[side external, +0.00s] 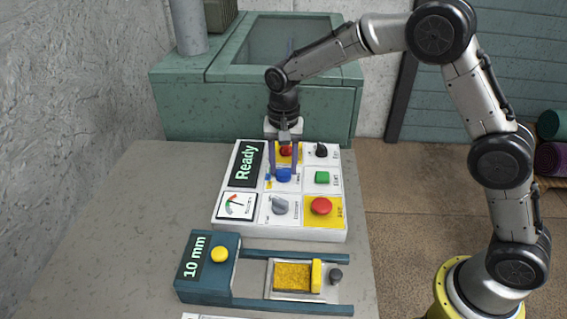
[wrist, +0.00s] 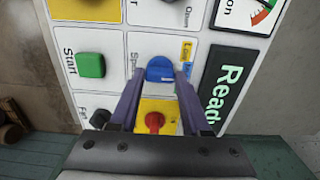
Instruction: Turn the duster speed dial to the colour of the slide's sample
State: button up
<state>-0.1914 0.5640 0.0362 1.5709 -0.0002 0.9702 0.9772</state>
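The speed dial (side external: 284,175) is a blue knob on the white control panel (side external: 285,232). It also shows in the wrist view (wrist: 160,70), beside small yellow and blue labels (wrist: 187,52); the yellow one seems to read "Low". The sample (side external: 292,277) on the slide is yellow, in a pale tray between teal rails. My gripper (side external: 284,175) points down at the dial. In the wrist view its fingertips (wrist: 159,73) stand apart on either side of the blue knob. I cannot tell whether they touch it.
A red knob on yellow (wrist: 155,122), a black knob (side external: 321,150), a green Start button (side external: 322,177), a grey knob (side external: 280,205) and a red button (side external: 321,205) surround the dial. The display (side external: 247,163) reads "Ready". A teal box (side external: 208,267) reads "10 mm".

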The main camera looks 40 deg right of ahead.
aim_at(283, 168)
grip_shut()
jog(key=shift+n, duration=0.3)
jog(key=n, duration=0.3)
jog(key=shift+n, duration=2.1)
jog(key=shift+r, duration=0.1)
jog(key=o, duration=0.7)
grip_release()
jog(key=shift+c, duration=0.2)
notch_tip(283, 168, up, 14)
